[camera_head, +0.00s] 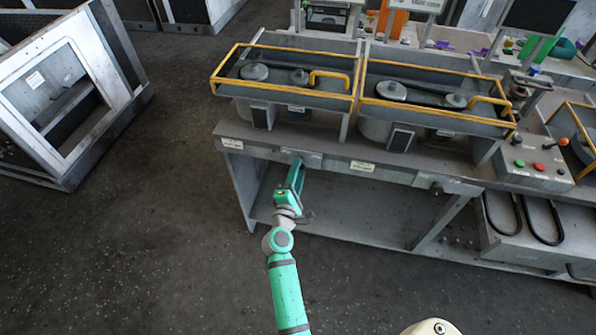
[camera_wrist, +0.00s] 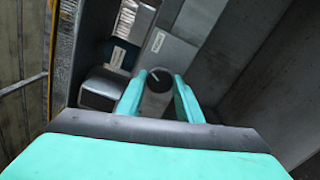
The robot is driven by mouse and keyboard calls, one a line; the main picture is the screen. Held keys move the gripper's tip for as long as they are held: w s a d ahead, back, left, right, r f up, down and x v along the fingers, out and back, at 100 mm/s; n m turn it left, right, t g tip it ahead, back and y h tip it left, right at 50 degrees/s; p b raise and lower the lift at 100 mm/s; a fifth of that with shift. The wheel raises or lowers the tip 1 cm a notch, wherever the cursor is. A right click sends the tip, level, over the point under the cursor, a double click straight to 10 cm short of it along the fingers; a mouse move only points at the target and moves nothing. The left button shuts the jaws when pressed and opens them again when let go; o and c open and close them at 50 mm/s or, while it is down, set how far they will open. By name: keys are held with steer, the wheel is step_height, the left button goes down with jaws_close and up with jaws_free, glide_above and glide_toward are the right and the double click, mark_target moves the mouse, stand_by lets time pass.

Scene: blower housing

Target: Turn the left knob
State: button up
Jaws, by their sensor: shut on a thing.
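The left knob (camera_wrist: 157,84) is a dark round knob with a pale line across its face, on a light grey plate on the front of the workbench. In the wrist view it sits between the two green fingers of my gripper (camera_wrist: 159,88), which are shut on it from both sides. In the head view my gripper (camera_head: 298,165) reaches the bench front below the left yellow-railed machine. There the knob is hidden behind the fingers.
The workbench front edge (camera_head: 362,167) carries small labels, with an open shelf (camera_head: 350,215) below. Yellow-railed machines (camera_head: 285,75) stand on top. A control box (camera_head: 535,160) with coloured buttons is at right. A grey frame cabinet (camera_head: 75,95) stands at left. Floor (camera_head: 180,220) between is clear.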

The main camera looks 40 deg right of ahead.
steer(key=shift+f, duration=0.1)
steer(key=o, duration=1.1)
steer(key=shift+c, duration=0.2)
steer(key=shift+a, duration=0.1)
steer(key=v, duration=1)
steer(key=shift+s+a, duration=0.2)
steer(key=shift+s, duration=0.15)
